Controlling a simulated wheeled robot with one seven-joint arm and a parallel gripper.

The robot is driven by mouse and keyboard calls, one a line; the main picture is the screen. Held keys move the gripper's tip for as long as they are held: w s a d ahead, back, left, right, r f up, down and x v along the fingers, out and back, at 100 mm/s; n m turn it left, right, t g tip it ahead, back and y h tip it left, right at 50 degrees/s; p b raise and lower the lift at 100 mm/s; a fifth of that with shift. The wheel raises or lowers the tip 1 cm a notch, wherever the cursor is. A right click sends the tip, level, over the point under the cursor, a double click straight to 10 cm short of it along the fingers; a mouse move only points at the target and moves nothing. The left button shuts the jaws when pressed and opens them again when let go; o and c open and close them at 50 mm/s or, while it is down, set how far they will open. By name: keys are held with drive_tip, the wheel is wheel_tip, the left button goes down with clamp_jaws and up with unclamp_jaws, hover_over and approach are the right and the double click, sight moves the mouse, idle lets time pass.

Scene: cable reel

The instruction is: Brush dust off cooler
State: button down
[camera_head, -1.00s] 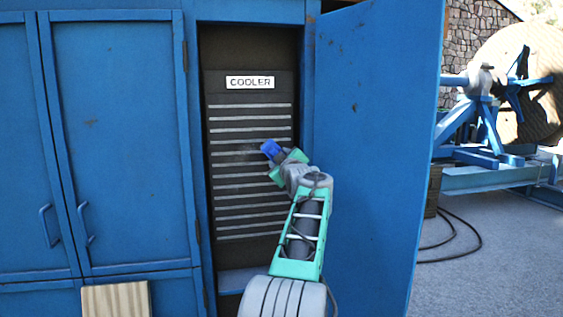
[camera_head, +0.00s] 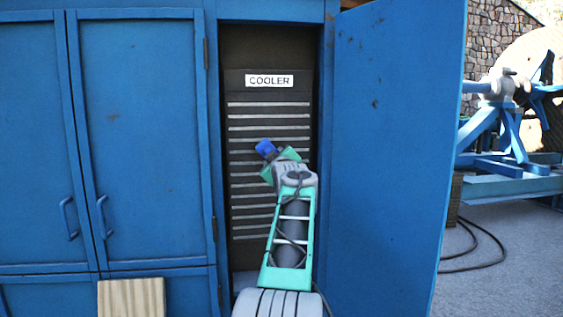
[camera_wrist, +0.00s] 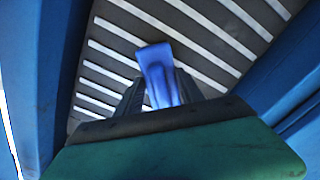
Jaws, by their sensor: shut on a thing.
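The cooler (camera_head: 270,114) is a dark panel with pale horizontal slats and a white COOLER label (camera_head: 269,81), set inside an open blue cabinet. My gripper (camera_head: 272,152) is in front of its middle slats. It is shut on a blue brush (camera_head: 266,146), whose end points up and left. In the wrist view the brush (camera_wrist: 158,72) stands between the dark fingers of my gripper (camera_wrist: 160,98), with the slatted cooler (camera_wrist: 110,60) behind it. I cannot tell whether the brush touches the slats. No dust is clearly visible now. The brush's bristles are not clearly visible.
The open blue door (camera_head: 390,150) stands close to the right of my arm. Closed blue cabinet doors (camera_head: 140,140) are on the left. A wooden board (camera_head: 131,298) is at the bottom left. A cable reel stand (camera_head: 505,130) and a black cable (camera_head: 480,250) are outside on the right.

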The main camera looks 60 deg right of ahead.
drive_tip(key=shift+w+a+b, duration=0.4)
drive_tip(key=shift+w+a, duration=1.05)
drive_tip(key=shift+w, duration=0.25)
drive_tip(key=shift+w+a+b, duration=0.35)
drive_tip(key=shift+w+a, duration=1.05)
drive_tip(key=shift+w, duration=0.25)
drive_tip(key=b+v, duration=0.5)
drive_tip(key=v, duration=0.1)
drive_tip(key=shift+d, duration=0.1)
drive_tip(key=shift+b+v, duration=1.3)
drive_tip(key=shift+v, duration=0.2)
